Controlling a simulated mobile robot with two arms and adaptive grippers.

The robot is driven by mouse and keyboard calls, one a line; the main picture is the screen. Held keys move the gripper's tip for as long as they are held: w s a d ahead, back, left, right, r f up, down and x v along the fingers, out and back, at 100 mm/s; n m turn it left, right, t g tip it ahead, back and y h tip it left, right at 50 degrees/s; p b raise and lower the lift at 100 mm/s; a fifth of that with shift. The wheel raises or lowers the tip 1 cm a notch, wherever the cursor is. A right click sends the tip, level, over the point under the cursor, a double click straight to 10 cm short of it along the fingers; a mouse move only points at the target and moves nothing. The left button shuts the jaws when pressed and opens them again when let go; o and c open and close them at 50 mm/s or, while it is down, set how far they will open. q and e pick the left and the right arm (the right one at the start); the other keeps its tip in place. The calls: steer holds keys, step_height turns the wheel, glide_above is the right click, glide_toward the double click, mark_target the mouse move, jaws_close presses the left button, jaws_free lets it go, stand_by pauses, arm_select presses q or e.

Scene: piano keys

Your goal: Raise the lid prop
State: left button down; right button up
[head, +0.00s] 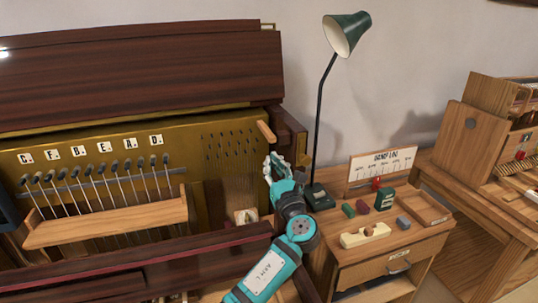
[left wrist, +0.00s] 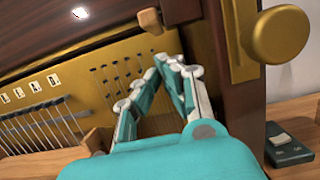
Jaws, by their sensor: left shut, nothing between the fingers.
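The lid prop appears to be the short light wooden bar (head: 266,131) at the right end of the piano's gold panel, tilted, just below the dark wooden lid (head: 140,75). A wooden tip (left wrist: 149,21), probably the same bar, shows at the top of the left wrist view. My left gripper (head: 273,163) is just below the bar in the head view, apart from it as far as I can tell. Its fingers (left wrist: 150,82) are shut and empty, pointing up in front of the gold panel. My right gripper is not in view.
A round brass knob (left wrist: 284,35) is close on the right in the left wrist view. A green lamp (head: 347,34) stands on the side cabinet (head: 392,262), beside small blocks and a sign (head: 382,168). A wooden rail (head: 110,222) crosses the piano's front.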

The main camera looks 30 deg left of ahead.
mark_target(266, 131)
arm_select(q)
steer(key=p+x, duration=0.1)
steer(key=x, duration=0.7)
steer(key=shift+a, duration=0.3)
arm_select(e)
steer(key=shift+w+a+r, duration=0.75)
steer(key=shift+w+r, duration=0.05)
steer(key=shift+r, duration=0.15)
arm_select(q)
steer(key=shift+w+r, duration=0.1)
steer(key=shift+w, duration=0.1)
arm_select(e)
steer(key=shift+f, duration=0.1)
